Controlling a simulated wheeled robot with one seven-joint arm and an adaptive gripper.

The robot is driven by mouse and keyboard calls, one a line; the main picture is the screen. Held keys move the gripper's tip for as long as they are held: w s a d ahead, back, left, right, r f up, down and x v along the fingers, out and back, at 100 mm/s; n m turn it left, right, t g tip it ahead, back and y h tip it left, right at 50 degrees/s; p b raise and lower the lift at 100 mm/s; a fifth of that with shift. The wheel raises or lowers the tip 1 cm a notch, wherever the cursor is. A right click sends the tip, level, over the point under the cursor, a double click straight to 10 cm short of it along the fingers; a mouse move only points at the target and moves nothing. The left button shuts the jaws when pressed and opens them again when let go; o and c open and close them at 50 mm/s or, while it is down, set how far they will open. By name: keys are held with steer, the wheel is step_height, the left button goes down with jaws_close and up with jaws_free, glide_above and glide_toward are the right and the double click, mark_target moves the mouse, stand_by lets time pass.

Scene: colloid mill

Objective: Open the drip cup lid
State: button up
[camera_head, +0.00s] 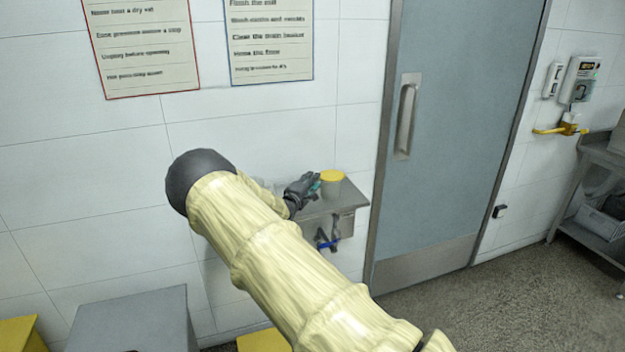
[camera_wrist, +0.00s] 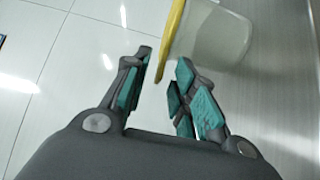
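The drip cup (camera_head: 331,189) is a pale translucent cup standing on a small metal wall shelf. Its yellow lid (camera_head: 332,175) lies flat across the top and looks closed. In the wrist view the cup (camera_wrist: 215,40) appears sideways, with the yellow lid (camera_wrist: 174,32) along its left side. My gripper (camera_head: 314,185) is just left of the cup near lid height.
The metal shelf (camera_head: 349,198) is fixed to the tiled wall, with a blue-handled item (camera_head: 326,243) below it. A grey door (camera_head: 455,130) with a long handle stands to the right. My arm hides part of the shelf. A grey box (camera_head: 135,322) stands at lower left.

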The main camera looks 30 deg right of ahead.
steer(key=shift+w+d, duration=0.2)
steer(key=shift+d, duration=0.15)
jaws_close()
